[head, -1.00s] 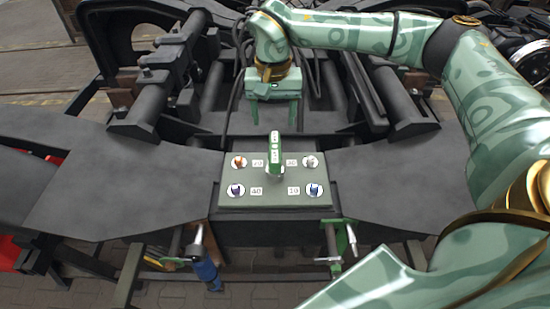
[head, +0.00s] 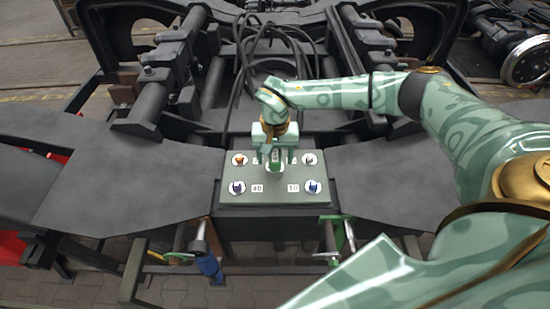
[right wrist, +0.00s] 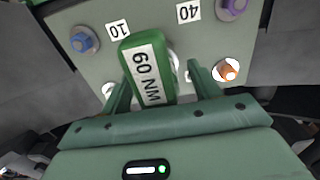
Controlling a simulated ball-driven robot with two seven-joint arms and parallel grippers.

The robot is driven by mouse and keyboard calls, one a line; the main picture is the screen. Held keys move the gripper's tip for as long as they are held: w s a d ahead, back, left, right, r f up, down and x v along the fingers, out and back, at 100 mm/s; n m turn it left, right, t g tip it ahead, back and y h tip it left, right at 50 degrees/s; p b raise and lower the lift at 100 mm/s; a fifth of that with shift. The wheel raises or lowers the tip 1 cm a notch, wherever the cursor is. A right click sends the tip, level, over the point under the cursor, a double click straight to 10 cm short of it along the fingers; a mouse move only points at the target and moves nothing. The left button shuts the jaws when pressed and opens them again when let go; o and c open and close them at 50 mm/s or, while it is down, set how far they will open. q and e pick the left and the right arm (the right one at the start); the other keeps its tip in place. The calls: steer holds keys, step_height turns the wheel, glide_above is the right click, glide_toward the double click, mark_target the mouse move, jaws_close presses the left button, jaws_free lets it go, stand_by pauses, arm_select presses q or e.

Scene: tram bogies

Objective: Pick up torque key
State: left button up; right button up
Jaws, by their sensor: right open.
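The torque key (head: 275,160) has a green handle and stands upright in the middle of the grey panel (head: 230,200). In the right wrist view its handle (right wrist: 148,72) shows a white label reading 60 NM. My right gripper (head: 274,150) is open at the key, coming from the far side. In the right wrist view its two fingers (right wrist: 161,80) are on either side of the handle, with a gap visible at the right finger; contact at the left finger I cannot tell. The gripper partly hides the key in the head view. My left gripper is not in view.
Around the key the panel carries an orange bolt (head: 239,159), a pale bolt (head: 309,158), a purple bolt (head: 237,187) and a blue bolt (head: 313,187), with number labels. Dark bogie plates (head: 130,185) lie either side. Black cables (head: 247,70) loop behind.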

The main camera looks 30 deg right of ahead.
jaws_close()
steer(key=shift+r, duration=0.1)
